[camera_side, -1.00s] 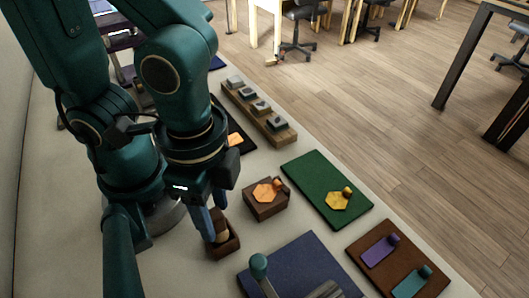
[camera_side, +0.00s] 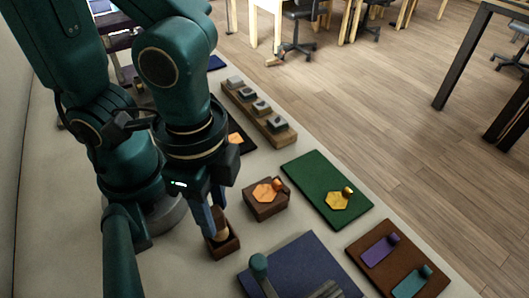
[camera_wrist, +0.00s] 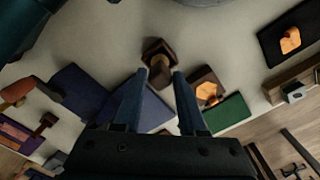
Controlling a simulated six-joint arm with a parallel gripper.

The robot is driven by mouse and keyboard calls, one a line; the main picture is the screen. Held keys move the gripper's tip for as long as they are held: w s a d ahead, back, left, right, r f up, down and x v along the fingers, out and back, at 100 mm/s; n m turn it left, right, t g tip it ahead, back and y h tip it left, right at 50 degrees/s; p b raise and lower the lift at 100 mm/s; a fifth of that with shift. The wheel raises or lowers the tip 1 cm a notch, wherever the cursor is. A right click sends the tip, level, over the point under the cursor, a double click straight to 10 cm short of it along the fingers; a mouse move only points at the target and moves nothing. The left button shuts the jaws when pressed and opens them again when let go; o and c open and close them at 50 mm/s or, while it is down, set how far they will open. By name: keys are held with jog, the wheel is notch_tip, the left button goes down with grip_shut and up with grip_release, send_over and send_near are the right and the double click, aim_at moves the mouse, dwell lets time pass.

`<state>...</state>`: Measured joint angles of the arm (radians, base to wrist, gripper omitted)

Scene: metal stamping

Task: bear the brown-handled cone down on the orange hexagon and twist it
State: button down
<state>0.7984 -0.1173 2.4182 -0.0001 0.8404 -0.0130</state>
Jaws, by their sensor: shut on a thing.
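My gripper (camera_side: 217,228) is shut on the tan-brown handle (camera_wrist: 160,70) of the cone, just above a dark wooden holder block (camera_side: 226,247) at lower centre of the side view. The cone's tip is hidden by the fingers and the holder. The orange hexagon (camera_side: 264,193) lies flat on top of a brown wooden block (camera_side: 266,210), to the right of my gripper and apart from it. A small orange-brown knob stands at its far edge. The hexagon also shows right of the fingers in the wrist view (camera_wrist: 206,91).
A green mat (camera_side: 310,180) with a yellow hexagon (camera_side: 338,201) lies to the right. A navy mat (camera_side: 305,258) with a teal-knobbed tool (camera_side: 259,266) is in front. A brown tray (camera_side: 375,248) holds purple and teal plates. A wooden rack (camera_side: 245,103) with grey blocks stands behind.

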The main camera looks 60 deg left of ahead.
jog(key=shift+r, duration=2.7)
jog(key=shift+r, duration=0.2)
jog(key=w+a+r+n, duration=0.3)
jog(key=w+n, duration=0.3)
jog(key=w, duration=0.4)
jog(key=shift+r, duration=0.2)
jog(key=shift+f, duration=2.9)
jog(key=shift+f, duration=0.6)
